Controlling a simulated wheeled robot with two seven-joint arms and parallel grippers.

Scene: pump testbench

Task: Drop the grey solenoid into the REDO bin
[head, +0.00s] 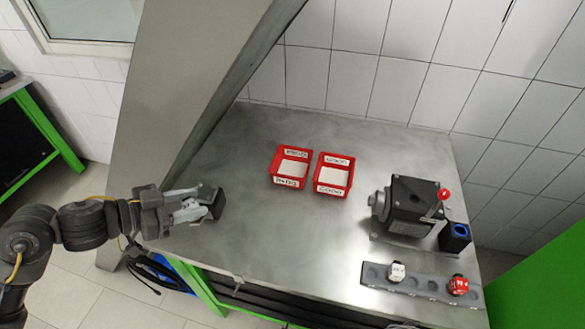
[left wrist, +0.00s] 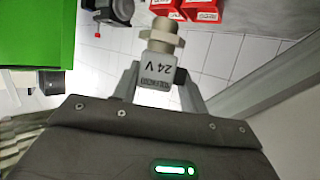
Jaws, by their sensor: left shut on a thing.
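The grey solenoid (left wrist: 156,68), marked 24V, is between the fingers of my left gripper (left wrist: 157,82) in the left wrist view. My left gripper (head: 205,206) is shut on it, near the left edge of the steel table in the head view. The solenoid is hard to make out there. The REDO bin (head: 274,165) is the left of two red bins, to the right of and beyond my left gripper, clearly apart from it. The right bin (head: 350,176) is labelled GOOD. Both look empty, with pale floors. My right gripper is not in view.
A dark pump unit (head: 408,205) with a red-knobbed lever stands to the right, beside a small dark block with a blue hole (head: 458,236). A grey rack (head: 420,284) holds a white part (head: 396,272) and a red part (head: 458,286). The table between gripper and bins is clear.

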